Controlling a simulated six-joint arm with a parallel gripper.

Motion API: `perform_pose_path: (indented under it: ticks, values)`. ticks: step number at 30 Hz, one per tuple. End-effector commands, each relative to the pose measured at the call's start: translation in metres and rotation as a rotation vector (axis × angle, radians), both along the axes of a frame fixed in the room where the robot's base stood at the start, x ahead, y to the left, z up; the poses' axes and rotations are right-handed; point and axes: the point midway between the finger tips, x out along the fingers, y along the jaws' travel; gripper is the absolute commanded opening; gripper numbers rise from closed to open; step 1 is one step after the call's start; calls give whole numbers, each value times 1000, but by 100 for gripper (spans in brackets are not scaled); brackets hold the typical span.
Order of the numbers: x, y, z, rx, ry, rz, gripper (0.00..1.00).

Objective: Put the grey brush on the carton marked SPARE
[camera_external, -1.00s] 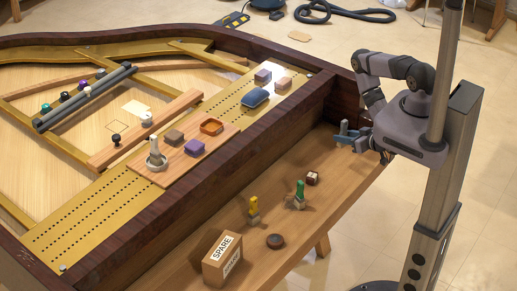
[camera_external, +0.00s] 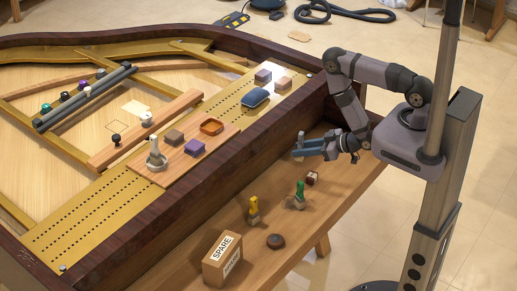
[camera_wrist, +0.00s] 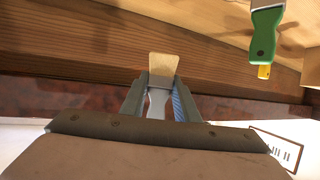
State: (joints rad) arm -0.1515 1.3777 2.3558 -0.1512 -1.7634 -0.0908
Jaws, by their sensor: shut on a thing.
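My gripper (camera_external: 308,148) is shut on the grey brush (camera_wrist: 159,103), which stands between the fingers with its tan bristle end showing beyond them in the wrist view. In the external view the held brush is small and hard to make out. The carton marked SPARE (camera_external: 222,260) stands at the near end of the wooden ledge, well to the lower left of my gripper. Its top looks bare.
The dark piano wall (camera_external: 215,160) runs along the ledge.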

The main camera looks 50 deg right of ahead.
Motion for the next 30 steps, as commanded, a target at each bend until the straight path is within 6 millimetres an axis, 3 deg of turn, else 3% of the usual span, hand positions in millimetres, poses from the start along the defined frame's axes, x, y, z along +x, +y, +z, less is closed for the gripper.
perform_pose_path:
  ticks: [1, 7, 16, 23, 30]
  values:
    - [7, 20, 5, 2, -10, 47, 4]
    - [19, 88, 31, 3, -11, 197, 4]
    - [15, 192, 80, 4, -12, 408, 4]
    - [-11, 288, 126, 7, -13, 599, 4]
    - [-54, 385, 175, 5, -12, 791, 4]
